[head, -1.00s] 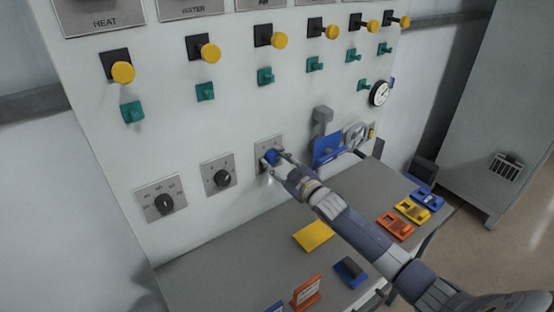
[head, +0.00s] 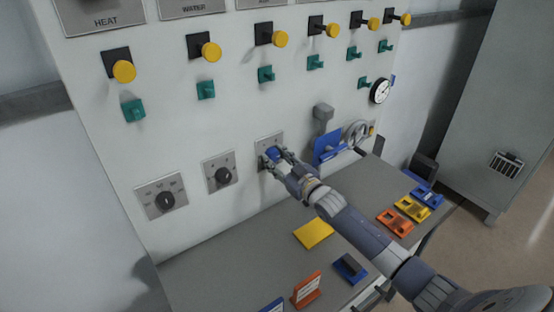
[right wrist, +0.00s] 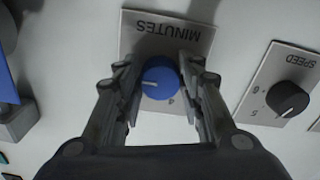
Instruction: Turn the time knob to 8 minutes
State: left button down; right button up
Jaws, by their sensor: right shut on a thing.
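The time knob is the round blue knob (right wrist: 162,83) on a grey plate marked MINUTES (right wrist: 165,36) in the right wrist view, which appears upside down. A white pointer line on the knob points to the picture's left there. In the head view the blue knob (head: 273,153) is on the white panel, partly covered by my gripper. My right gripper (head: 275,160) has its two fingers on either side of the knob and is shut on it. The fingers hide parts of the plate's scale; one numeral shows below the knob but is hard to read. My left gripper is not in view.
A black speed knob (right wrist: 287,99) sits beside it; it also shows in the head view (head: 222,175). Another black knob (head: 165,201) is farther left. Yellow knobs and green switches line the panel above. A blue lever plate (head: 327,147) stands just right. The grey desk (head: 235,265) lies below.

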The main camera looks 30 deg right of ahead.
jog(key=o, duration=1.1)
jog(key=shift+c, duration=0.2)
jog(key=s+d, duration=0.1)
jog(key=s, duration=1.1)
jog(key=shift+d, duration=0.35)
jog(key=shift+f, duration=0.1)
